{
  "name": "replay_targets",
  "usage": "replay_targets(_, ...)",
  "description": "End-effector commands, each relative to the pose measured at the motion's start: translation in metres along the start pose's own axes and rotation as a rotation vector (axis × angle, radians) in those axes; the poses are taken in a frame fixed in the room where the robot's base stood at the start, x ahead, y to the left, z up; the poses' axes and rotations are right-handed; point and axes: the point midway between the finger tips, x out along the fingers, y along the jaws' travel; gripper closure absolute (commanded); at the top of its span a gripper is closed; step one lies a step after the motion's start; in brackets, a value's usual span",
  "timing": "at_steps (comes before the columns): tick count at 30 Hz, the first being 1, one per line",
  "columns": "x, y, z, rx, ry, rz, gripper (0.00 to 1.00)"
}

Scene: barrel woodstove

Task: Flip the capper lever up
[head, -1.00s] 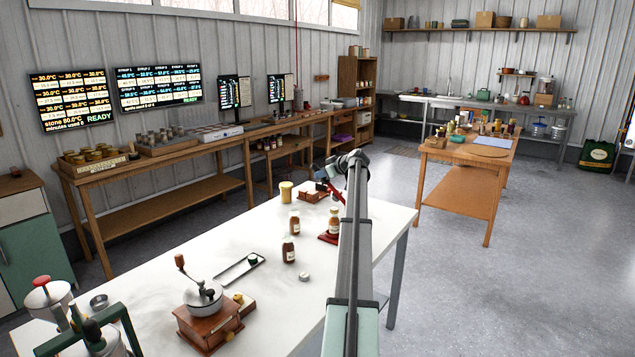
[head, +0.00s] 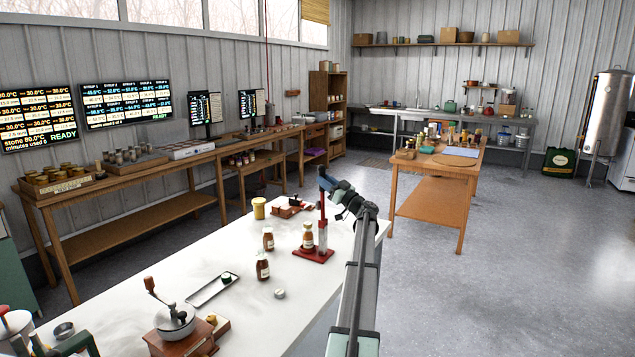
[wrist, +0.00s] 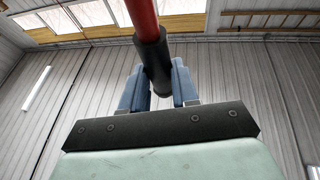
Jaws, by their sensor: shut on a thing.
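The capper (head: 314,254) stands on the white table with a red base and a pale post. Its red lever (head: 322,212) now points nearly straight up, with a dark grip at the top. My gripper (head: 329,184) is at the top of the lever, reaching in from the right. In the wrist view, the blue fingers (wrist: 156,78) are shut around the lever's dark grip (wrist: 154,58), and the red shaft (wrist: 141,18) runs up beyond it. A brown bottle (head: 308,236) stands at the capper's left side; I cannot tell whether it touches the post.
Two more brown bottles (head: 262,265) (head: 268,239), a yellow jar (head: 259,208), a small cap (head: 279,294) and a tray (head: 213,289) are on the table. A grinder (head: 176,322) stands at the near left. The space above the table is clear.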

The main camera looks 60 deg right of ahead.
Motion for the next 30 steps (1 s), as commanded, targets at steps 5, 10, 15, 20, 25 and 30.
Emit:
replay_targets(5,-0.014,0.004,-0.003,0.016,0.077,0.008,1.00)
replay_targets(10,-0.020,0.005,-0.004,0.023,0.116,0.011,1.00)
replay_targets(15,-0.023,0.005,-0.005,0.026,0.131,0.012,1.00)
replay_targets(20,-0.023,0.006,-0.006,0.027,0.133,0.012,1.00)
replay_targets(25,-0.024,0.006,-0.006,0.027,0.133,0.012,1.00)
replay_targets(30,-0.024,0.005,-0.005,0.027,0.132,0.011,0.55)
